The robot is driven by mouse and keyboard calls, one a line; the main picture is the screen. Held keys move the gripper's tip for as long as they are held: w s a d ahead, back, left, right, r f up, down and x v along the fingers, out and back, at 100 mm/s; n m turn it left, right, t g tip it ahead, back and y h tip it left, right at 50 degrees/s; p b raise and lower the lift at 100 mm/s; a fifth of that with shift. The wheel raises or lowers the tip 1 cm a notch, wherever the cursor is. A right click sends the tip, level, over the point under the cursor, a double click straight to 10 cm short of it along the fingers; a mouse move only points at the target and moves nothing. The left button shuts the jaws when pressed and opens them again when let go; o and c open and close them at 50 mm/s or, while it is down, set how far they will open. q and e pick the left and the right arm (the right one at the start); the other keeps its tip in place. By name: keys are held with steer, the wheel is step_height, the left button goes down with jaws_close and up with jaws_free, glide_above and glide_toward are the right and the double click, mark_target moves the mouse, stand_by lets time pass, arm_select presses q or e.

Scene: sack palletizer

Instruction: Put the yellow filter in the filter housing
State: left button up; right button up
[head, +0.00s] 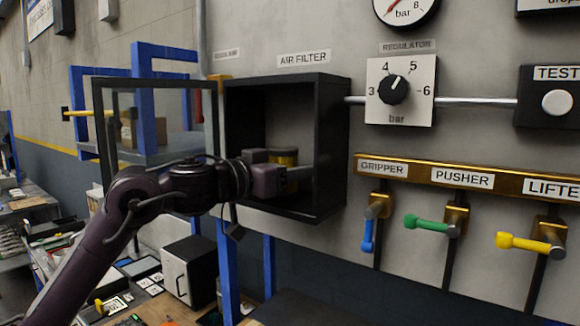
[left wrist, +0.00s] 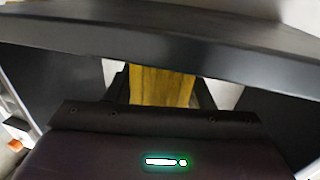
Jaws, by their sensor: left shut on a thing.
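The filter housing (head: 334,140) is a black open-fronted box on the wall under the AIR FILTER label, with its glass-paned door (head: 214,130) swung open to the left. My left gripper (head: 300,175) reaches into the housing and is shut on the yellow filter (head: 284,157), which is partly hidden behind the gripper. In the left wrist view the yellow filter (left wrist: 162,86) stands between the dark fingers, below a black edge of the housing (left wrist: 160,40). I cannot tell whether the filter touches the housing floor. My right gripper is not in view.
Right of the housing are a regulator dial (head: 393,90), a TEST button (head: 557,103) and blue, green (head: 425,224) and yellow levers on the wall. A blue frame (head: 146,110) stands behind the open door. A white-fronted box (head: 190,272) sits below on the cluttered bench.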

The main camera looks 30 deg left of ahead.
arm_select(q)
steer(key=shift+s, duration=0.1)
steer(key=shift+f, duration=0.2)
steer(key=o, duration=1)
steer(key=shift+o, duration=0.2)
steer(key=shift+r, duration=0.2)
steer(key=b+v, duration=0.7)
steer(key=v, duration=0.5)
steer(key=shift+b, duration=0.35)
